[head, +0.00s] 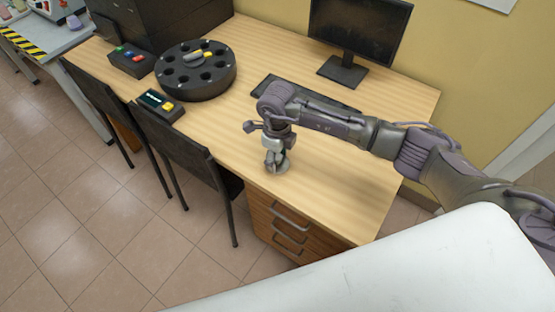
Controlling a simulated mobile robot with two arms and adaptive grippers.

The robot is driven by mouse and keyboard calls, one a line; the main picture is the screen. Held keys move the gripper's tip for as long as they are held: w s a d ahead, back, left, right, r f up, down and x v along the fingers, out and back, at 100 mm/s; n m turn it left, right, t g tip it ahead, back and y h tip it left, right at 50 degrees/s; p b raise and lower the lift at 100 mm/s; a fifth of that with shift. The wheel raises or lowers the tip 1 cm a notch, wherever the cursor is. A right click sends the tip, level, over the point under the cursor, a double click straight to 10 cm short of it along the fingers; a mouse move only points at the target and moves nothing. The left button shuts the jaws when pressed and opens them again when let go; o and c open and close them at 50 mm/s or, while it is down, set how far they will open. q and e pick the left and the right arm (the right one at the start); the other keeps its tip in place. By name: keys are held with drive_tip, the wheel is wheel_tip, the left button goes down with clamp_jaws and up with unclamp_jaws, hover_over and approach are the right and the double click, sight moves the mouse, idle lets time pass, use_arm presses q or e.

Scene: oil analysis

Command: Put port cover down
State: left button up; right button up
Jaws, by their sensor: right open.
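A small pale grey round piece, which looks like the port cover (284,168), is on the wooden desk near its front edge, above the drawers. My right gripper (273,164) points down at it and its fingers partly hide it. The gripper is open, with its fingertips close to the desk top at the piece. I cannot tell whether the fingers touch it. My left gripper is not in view.
A black round carousel (195,84) with holes stands on the desk at left, beside button boxes (160,106). A monitor (361,30) and keyboard (265,86) are behind my right arm. Black chairs (188,160) stand at the front. The desk's right end is clear.

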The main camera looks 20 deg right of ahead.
drive_tip(key=shift+c, duration=0.3)
clamp_jaws()
drive_tip(key=shift+r, duration=0.1)
